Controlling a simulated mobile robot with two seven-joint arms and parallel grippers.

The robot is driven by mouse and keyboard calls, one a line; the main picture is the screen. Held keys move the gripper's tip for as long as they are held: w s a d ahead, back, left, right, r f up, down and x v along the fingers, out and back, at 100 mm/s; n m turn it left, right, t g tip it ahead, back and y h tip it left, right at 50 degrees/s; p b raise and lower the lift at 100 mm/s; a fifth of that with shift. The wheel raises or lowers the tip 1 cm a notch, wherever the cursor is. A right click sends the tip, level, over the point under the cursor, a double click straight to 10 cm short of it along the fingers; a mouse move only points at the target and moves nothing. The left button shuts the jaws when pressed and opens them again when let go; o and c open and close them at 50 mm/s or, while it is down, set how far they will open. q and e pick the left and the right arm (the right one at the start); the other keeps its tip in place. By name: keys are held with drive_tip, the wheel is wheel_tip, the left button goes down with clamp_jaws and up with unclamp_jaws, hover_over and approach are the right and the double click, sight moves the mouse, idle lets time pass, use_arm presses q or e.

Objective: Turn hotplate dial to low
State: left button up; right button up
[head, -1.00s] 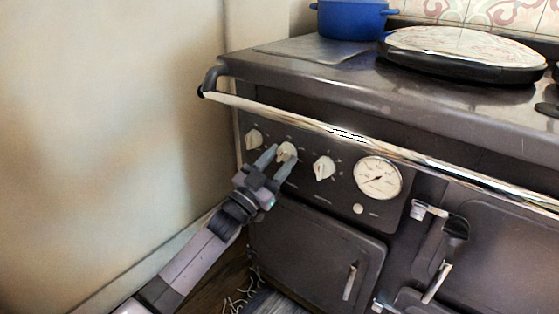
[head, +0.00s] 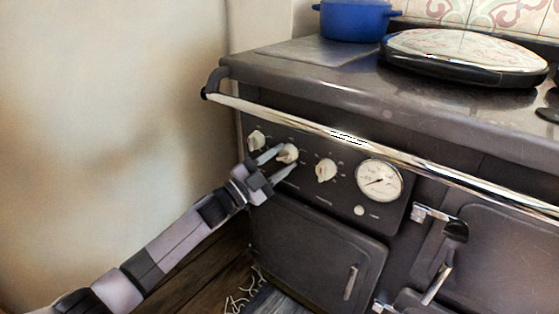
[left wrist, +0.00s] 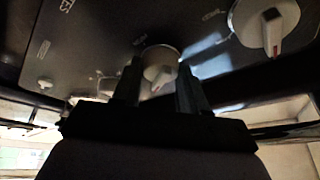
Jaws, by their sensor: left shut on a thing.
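Three pale dials sit in a row on the dark front panel of the range: a left dial (head: 256,140), a middle dial (head: 288,151) and a right dial (head: 326,170). My left gripper (head: 286,159) is shut on the middle dial, with one finger on each side of it. In the left wrist view the middle dial (left wrist: 160,66) shows between the two dark fingers (left wrist: 160,84), which hide parts of it. Another dial (left wrist: 268,22) with a small red mark shows at the upper right there. The panel lettering is too dim to read. My right gripper is not in view.
A chrome rail (head: 350,140) runs across the range just above the dials. A round gauge (head: 379,180) is to their right. An oven door (head: 310,255) is below. A blue pot (head: 352,20) and a lidded hotplate (head: 465,55) are on top. The wall (head: 110,120) stands at the left.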

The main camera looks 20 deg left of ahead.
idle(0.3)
use_arm(q)
drive_tip(key=o, duration=1.1)
drive_tip(key=shift+c, duration=0.2)
drive_tip(key=shift+s+a, duration=0.1)
drive_tip(key=p+v, duration=0.1)
drive_tip(key=v, duration=0.6)
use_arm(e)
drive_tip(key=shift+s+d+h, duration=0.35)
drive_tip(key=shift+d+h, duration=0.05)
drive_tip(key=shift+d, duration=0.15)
